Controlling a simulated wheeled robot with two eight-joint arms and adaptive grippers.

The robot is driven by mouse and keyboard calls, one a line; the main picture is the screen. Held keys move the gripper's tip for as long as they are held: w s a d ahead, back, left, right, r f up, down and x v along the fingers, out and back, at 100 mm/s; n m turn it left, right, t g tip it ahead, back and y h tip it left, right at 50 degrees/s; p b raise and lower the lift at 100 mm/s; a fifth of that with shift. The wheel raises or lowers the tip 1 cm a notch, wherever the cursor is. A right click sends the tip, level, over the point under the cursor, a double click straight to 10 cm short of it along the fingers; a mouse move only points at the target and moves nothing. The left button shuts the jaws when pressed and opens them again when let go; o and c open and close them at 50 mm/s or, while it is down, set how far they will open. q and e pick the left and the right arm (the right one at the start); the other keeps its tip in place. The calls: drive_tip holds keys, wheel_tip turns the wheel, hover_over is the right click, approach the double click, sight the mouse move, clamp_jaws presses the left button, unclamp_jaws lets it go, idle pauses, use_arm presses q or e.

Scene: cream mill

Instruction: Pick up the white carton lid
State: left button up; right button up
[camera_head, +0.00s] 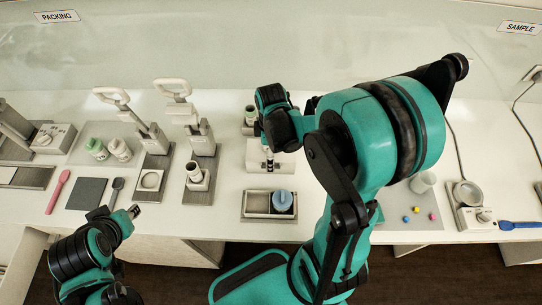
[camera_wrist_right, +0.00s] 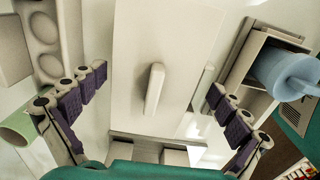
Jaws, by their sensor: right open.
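The white carton lid (camera_wrist_right: 165,45) is a flat pale panel with a raised bar handle (camera_wrist_right: 154,88) in the middle of the right wrist view. In the head view, the white carton area (camera_head: 256,160) is partly hidden by my right arm. My right gripper (camera_wrist_right: 158,84) is open above the lid. Its purple-padded fingers are on either side of the handle and apart from it. My left gripper (camera_head: 133,212) is at the lower left in the head view, away from the lid; its jaws are too small to read.
A grey tray (camera_head: 257,217) holding a blue-topped container (camera_head: 282,201) stands in front of the carton. A green cylinder (camera_wrist_right: 20,128) is at the left in the wrist view. Lever presses (camera_head: 155,140) stand to the left. A white cup (camera_head: 424,181) and small coloured pieces are to the right.

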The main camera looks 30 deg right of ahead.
drive_tip(key=c, duration=1)
